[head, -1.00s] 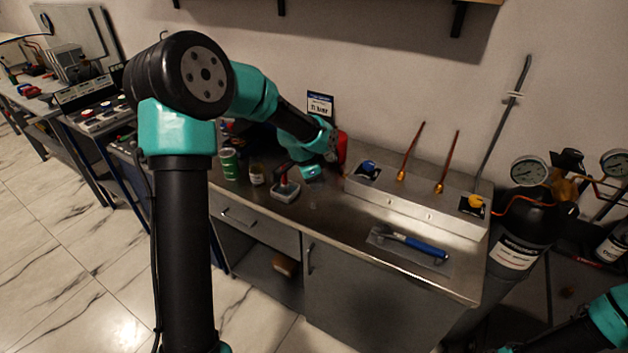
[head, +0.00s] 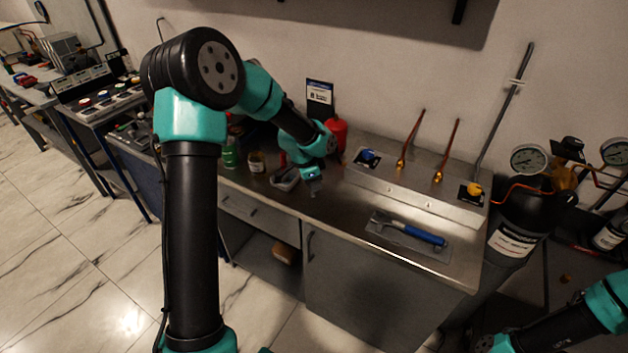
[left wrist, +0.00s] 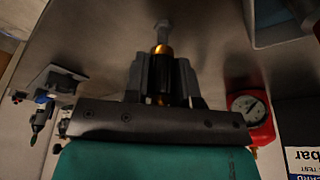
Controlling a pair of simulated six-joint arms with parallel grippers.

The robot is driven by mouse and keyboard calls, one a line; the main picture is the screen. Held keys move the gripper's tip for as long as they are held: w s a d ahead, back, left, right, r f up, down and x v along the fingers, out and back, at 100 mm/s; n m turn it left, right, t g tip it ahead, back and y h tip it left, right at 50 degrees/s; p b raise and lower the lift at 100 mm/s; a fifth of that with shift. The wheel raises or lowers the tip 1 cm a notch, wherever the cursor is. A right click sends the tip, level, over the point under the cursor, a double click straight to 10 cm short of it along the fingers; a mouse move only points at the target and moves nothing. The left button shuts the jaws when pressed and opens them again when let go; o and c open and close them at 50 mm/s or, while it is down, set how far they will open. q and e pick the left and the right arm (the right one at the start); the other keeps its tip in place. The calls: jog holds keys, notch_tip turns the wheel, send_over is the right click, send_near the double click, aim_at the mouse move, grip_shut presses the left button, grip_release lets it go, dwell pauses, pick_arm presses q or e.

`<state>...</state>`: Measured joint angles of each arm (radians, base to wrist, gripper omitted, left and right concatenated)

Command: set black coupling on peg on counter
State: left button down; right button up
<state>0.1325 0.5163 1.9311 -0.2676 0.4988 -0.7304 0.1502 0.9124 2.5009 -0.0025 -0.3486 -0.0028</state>
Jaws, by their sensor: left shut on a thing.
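My left gripper (head: 312,186) is over the counter (head: 340,215), just right of a small grey tray. In the left wrist view my left gripper (left wrist: 163,78) is shut on the black coupling (left wrist: 158,75), which shows a gold-coloured end (left wrist: 161,50) between the fingers. A grey peg (left wrist: 162,26) shows just beyond that end, roughly in line with it. I cannot tell whether the coupling touches the peg. In the head view the coupling is too small or hidden to make out. Part of my right arm is at the lower right; its gripper is not visible.
The grey tray (head: 284,181), a green can (head: 230,155) and a small jar (head: 257,162) stand left of the gripper. A red gauge body (head: 338,130) is behind it. A metal box with two copper tubes (head: 420,188) and a blue-handled tool (head: 420,234) are right.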

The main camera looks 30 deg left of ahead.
pick_arm(q)
jog(key=shift+f, duration=1.35)
dwell(1.2)
jog(key=c, duration=0.5)
grip_release()
jog(key=v, duration=1.7)
jog(key=shift+r, duration=0.2)
dwell(0.3)
